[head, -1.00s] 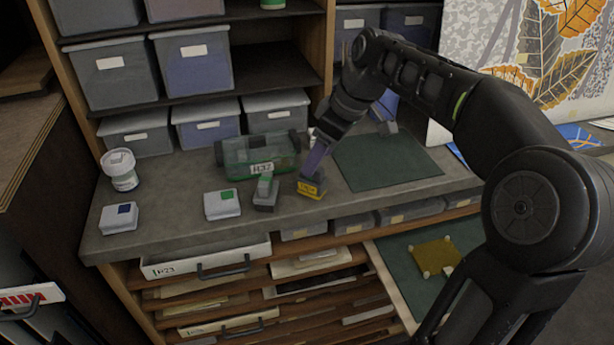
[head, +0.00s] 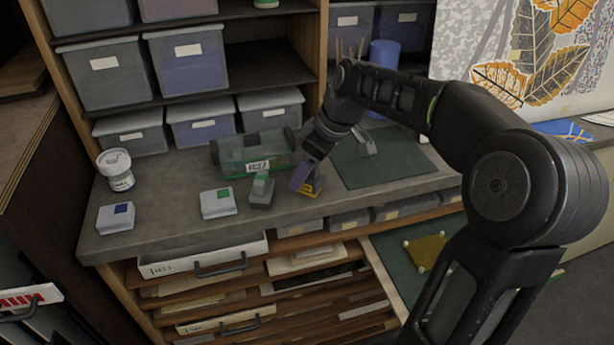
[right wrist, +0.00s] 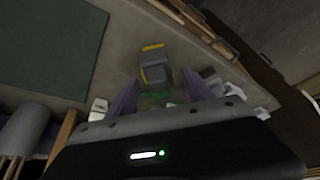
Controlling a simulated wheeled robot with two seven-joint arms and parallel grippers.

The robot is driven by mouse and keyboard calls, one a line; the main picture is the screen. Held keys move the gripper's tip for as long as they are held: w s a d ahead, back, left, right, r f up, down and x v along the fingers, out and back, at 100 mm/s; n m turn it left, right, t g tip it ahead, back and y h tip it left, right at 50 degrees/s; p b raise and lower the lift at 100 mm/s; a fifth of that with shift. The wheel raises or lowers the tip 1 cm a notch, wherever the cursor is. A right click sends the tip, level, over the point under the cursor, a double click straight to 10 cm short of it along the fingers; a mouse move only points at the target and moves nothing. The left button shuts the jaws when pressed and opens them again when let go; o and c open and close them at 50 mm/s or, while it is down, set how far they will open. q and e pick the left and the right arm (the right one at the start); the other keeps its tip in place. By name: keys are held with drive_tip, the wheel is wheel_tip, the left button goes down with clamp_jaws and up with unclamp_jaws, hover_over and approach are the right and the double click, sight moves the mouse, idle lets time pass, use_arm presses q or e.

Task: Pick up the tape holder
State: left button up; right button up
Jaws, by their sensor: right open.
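A small grey block with a yellow front, which I take as the tape holder (head: 313,190), sits at the counter's front edge. In the right wrist view the same grey and yellow block (right wrist: 154,66) lies ahead of and between two purple fingers. My right gripper (head: 302,180) is open, right above it, and hides part of it in the head view. Its fingers (right wrist: 160,84) look apart from the block; contact cannot be told. A similar grey block with a green top (head: 261,190) stands just left of it. My left gripper is out of view.
A green transparent case (head: 240,153) lies behind the blocks. Two white boxes, one with a green label (head: 217,203) and one with a blue label (head: 115,218), and a white jar (head: 116,170) stand left. A dark green mat (head: 375,165) lies right. Drawers (head: 205,262) are below.

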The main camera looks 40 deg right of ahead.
drive_tip(key=shift+x, duration=1.25)
drive_tip(key=shift+s, duration=0.1)
drive_tip(key=shift+c, duration=0.3)
clamp_jaws()
